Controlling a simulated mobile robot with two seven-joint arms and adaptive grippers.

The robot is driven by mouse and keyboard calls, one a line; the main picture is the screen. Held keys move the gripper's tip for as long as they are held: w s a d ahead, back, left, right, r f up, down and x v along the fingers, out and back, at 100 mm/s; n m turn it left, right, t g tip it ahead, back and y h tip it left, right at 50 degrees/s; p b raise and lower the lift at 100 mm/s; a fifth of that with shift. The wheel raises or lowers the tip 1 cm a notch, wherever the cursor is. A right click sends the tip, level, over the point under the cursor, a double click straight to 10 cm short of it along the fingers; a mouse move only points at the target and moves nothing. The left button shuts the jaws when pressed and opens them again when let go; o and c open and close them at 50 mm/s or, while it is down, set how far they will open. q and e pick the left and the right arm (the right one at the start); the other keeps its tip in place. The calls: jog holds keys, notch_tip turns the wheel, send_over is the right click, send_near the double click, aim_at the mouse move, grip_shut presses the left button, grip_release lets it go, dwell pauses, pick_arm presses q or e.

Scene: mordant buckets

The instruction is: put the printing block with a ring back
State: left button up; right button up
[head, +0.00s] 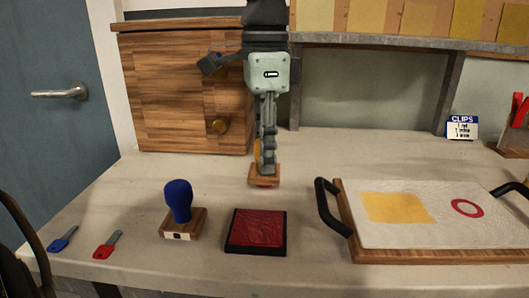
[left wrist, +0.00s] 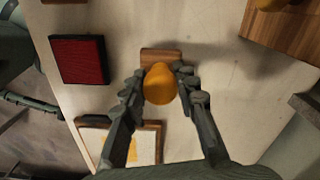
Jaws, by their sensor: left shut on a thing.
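My left gripper (head: 267,160) points straight down over the table, its fingers closed around the orange knob of a printing block. In the left wrist view the fingers (left wrist: 158,85) sit either side of the orange knob (left wrist: 160,84), above the block's wooden base (left wrist: 160,56). In the head view the block's wooden base (head: 264,174) shows below the fingers, with some red at its underside. The underside's shape is hidden; whether it touches the table is unclear. Another block with a blue knob (head: 178,197) stands upright at front left.
A red ink pad (head: 257,226) lies in front of the held block. A wooden tray (head: 430,257) with black handles holds a white sheet with a yellow square and red ring (head: 467,208). A wooden cabinet (head: 180,90) stands behind.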

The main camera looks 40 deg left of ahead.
pick_arm(q)
jog(key=shift+f, duration=0.4)
pick_arm(e)
jog(key=shift+s+a+f, duration=0.1)
jog(key=shift+s+f, duration=0.1)
jog(key=shift+f, duration=0.25)
pick_arm(q)
jog(key=shift+f, duration=0.1)
jog(key=o, duration=0.9)
pick_arm(e)
jog(key=shift+d+r, duration=0.2)
jog(key=shift+r, duration=0.5)
jog(key=shift+r, duration=0.1)
